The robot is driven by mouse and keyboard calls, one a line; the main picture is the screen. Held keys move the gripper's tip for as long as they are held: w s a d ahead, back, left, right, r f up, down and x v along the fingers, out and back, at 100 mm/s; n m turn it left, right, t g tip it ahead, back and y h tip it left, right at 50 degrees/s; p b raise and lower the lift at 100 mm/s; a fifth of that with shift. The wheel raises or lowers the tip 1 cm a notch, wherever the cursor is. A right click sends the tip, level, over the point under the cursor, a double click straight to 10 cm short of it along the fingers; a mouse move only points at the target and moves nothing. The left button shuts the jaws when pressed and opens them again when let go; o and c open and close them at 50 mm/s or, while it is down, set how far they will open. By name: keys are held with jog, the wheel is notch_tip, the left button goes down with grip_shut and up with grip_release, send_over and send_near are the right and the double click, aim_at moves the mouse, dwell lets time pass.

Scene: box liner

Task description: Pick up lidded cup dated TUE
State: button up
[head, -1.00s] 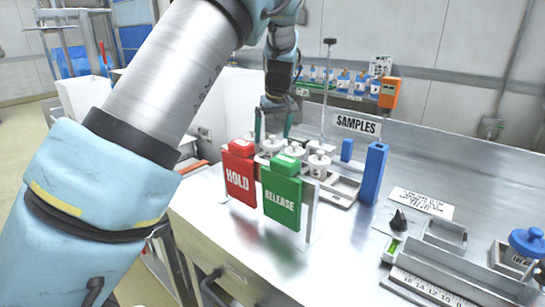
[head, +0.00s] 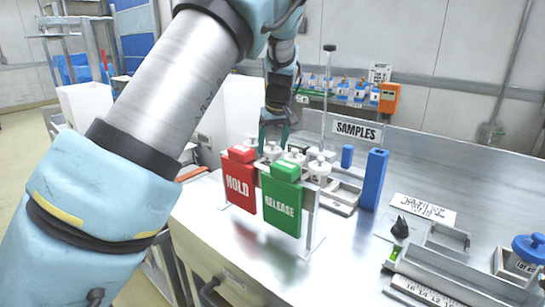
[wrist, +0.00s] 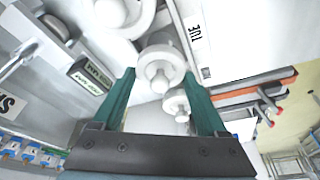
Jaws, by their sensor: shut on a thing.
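Several white lidded cups stand in a row behind the red and green signs in the head view. The nearest cup (head: 319,170) is at the right of the row. My gripper (head: 273,140) points down at the far left end of the row. In the wrist view its teal fingers (wrist: 161,82) stand on either side of one white lidded cup (wrist: 160,65), shut on it. A label reading TUE (wrist: 195,32) shows right beside that cup. Other cups show above it (wrist: 122,14) and below it (wrist: 176,104). The fingers' contact is partly hidden by the signs.
A red HOLD sign (head: 239,182) and a green RELEASE sign (head: 282,203) stand in front of the cups. A blue post (head: 375,178) and SAMPLES sign (head: 357,131) are to the right. Bare metal bench lies in front of the signs.

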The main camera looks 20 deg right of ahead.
jog(key=shift+r, duration=0.1)
dwell(0.3)
notch_tip(320, 180, up, 9)
jog(key=p, duration=0.7)
